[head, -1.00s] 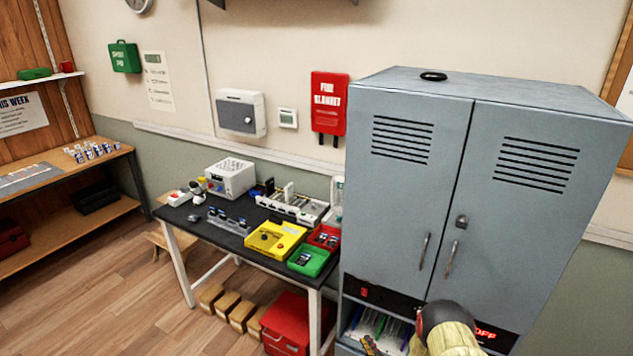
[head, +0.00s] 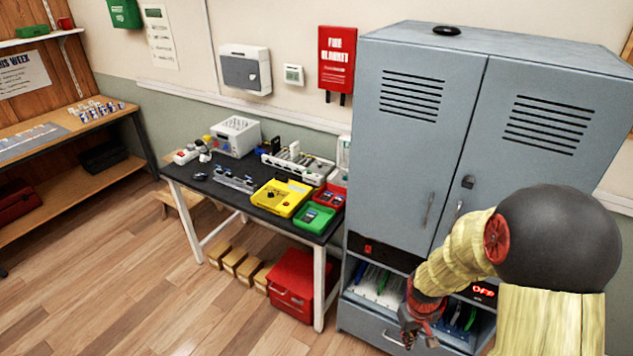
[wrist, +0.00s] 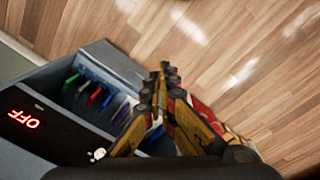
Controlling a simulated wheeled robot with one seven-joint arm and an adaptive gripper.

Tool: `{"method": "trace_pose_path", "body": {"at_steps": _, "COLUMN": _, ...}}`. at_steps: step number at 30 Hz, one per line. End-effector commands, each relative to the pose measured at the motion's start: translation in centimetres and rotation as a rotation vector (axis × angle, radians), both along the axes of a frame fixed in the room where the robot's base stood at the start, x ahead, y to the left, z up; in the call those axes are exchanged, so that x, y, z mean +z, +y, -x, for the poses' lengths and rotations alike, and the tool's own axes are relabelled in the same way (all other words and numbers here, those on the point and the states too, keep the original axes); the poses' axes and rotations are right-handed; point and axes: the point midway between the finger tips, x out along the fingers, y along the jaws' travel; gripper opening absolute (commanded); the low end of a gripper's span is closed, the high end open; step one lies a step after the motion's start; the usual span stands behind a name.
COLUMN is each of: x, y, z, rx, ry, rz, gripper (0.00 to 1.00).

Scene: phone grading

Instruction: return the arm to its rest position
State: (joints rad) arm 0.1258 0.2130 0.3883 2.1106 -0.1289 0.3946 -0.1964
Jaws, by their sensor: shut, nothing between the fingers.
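My gripper (head: 420,322) is in the lower right of the head view, in front of the open lower bay of the grey cabinet (head: 405,150). My arm bends from the right edge down toward it. In the wrist view my gripper (wrist: 163,72) has its fingers together with nothing between them. Below it there is wooden floor (wrist: 240,60), and the cabinet bay with colored items (wrist: 95,88) lies to its left. A red OFF display (head: 484,292) shows on the cabinet, partly beside my arm.
The floor at left is clear.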

Motion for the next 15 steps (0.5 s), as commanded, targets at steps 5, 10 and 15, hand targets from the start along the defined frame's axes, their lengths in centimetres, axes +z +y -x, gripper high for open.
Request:
{"method": "trace_pose_path", "body": {"at_steps": 5, "x": 8.1, "y": 1.3, "z": 4.1, "rx": -0.124, "ry": 0.027, "rz": -0.006, "gripper": 0.0}}
{"method": "trace_pose_path", "body": {"at_steps": 10, "x": 14.5, "y": 2.7, "z": 8.2, "rx": -0.206, "ry": 0.022, "rz": -0.02, "gripper": 0.0}}
{"method": "trace_pose_path", "body": {"at_steps": 15, "x": 19.8, "y": 4.1, "z": 11.9, "rx": -0.241, "ry": -0.029, "rz": -0.04, "gripper": 0.0}}
